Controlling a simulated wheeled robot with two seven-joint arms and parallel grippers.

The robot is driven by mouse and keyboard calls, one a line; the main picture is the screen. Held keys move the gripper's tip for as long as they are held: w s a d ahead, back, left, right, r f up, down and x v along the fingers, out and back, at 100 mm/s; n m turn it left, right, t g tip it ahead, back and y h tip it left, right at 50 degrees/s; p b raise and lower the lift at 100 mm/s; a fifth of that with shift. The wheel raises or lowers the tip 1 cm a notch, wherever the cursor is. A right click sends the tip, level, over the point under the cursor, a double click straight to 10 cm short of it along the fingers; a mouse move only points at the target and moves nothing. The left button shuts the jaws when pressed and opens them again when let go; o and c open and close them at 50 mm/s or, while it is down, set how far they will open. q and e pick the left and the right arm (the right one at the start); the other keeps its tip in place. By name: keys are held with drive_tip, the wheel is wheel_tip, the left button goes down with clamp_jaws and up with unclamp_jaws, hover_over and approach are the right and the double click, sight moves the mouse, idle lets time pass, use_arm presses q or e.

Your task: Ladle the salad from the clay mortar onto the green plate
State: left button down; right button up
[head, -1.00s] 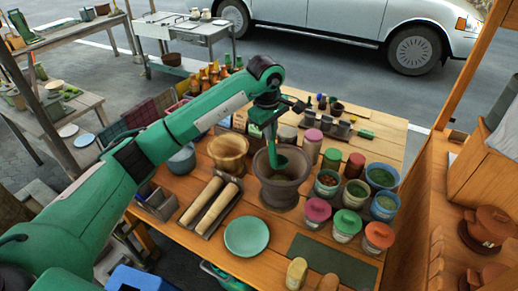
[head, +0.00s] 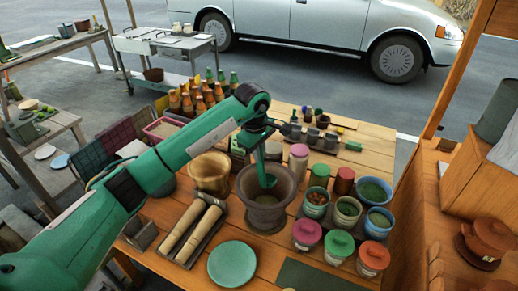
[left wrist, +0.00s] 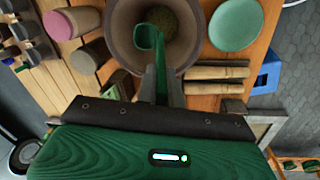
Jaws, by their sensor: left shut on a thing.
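The clay mortar (head: 266,215) stands on the wooden table, and its opening fills the top of the left wrist view (left wrist: 120,40). Dull green salad (left wrist: 160,14) shows at its bottom. My left gripper (head: 259,135) is above the mortar, shut on the handle of a green ladle (head: 260,162). The ladle hangs steeply with its bowl inside the mortar's mouth; the bowl also shows in the left wrist view (left wrist: 147,37). I cannot tell whether it holds salad. The green plate (head: 232,264) lies flat and looks empty, in front and to the left of the mortar. My right gripper is out of view.
A wooden bowl (head: 210,174) and a tray with two rolling pins (head: 192,230) stand left of the mortar. Lidded jars (head: 339,244) and open tubs (head: 347,212) crowd the right. Bottles (head: 200,97) stand behind. The air above the plate is clear.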

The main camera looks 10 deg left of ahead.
use_arm(q)
wheel_tip(320, 180, down, 10)
drive_tip(key=b, duration=0.7)
drive_tip(key=shift+r, duration=0.15)
drive_tip(key=shift+f+b, duration=1)
drive_tip(key=shift+f, duration=0.15)
wheel_tip(320, 180, up, 16)
drive_tip(key=p, duration=0.6)
hover_over(259, 176)
drive_tip(key=s, duration=0.1)
drive_tip(key=shift+s+d, duration=0.15)
drive_tip(key=shift+r, duration=0.6)
drive_tip(key=shift+f, duration=0.1)
